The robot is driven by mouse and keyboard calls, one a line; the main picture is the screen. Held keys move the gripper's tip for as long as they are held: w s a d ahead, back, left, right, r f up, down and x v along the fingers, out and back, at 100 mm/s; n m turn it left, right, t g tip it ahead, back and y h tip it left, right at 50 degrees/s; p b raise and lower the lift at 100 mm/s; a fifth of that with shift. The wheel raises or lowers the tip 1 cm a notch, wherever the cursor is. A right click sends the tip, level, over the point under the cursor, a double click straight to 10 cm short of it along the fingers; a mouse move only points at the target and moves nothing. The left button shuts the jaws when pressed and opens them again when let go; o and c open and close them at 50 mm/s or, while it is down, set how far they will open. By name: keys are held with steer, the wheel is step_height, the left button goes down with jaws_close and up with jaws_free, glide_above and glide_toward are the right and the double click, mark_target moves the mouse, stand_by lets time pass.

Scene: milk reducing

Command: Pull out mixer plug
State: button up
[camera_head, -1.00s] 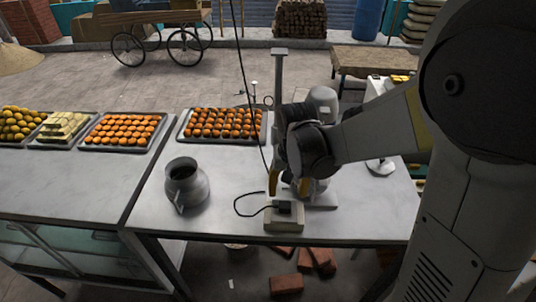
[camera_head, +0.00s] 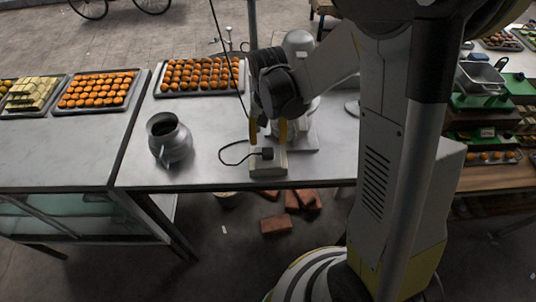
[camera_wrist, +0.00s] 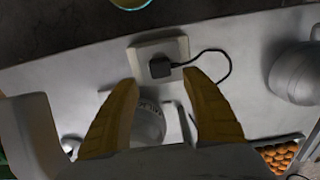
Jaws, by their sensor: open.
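The mixer plug (camera_head: 267,154) is a small black plug seated in a pale socket box (camera_head: 268,169) near the table's front edge. In the wrist view the plug (camera_wrist: 160,67) sits on the socket box (camera_wrist: 174,47), with a black cord running off to the right. My gripper (camera_head: 268,133) is open, its yellow fingers just behind the socket box. In the wrist view the gripper (camera_wrist: 163,85) has its two fingers spread, with the plug ahead of and between their tips and apart from them. The mixer (camera_head: 302,106) stands behind my gripper, partly hidden by it.
A metal pot (camera_head: 169,142) stands left of the socket box on the table (camera_head: 215,122). Trays of orange sweets (camera_head: 200,75) lie at the back. A thin cable hangs beside my gripper. Bricks (camera_head: 276,225) lie on the floor below the front edge.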

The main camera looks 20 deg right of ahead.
mark_target(265, 151)
step_height(265, 151, down, 8)
steer(key=b, duration=0.5)
steer(key=shift+r+b, duration=0.25)
steer(key=shift+b, duration=0.15)
steer(key=shift+w+a+b, duration=0.15)
steer(key=shift+a+b, duration=0.2)
steer(key=shift+a, duration=0.1)
stand_by(0.6)
jaws_close()
steer(key=shift+r, duration=0.2)
steer(key=shift+r+p, duration=1.85)
steer(key=shift+r, duration=1)
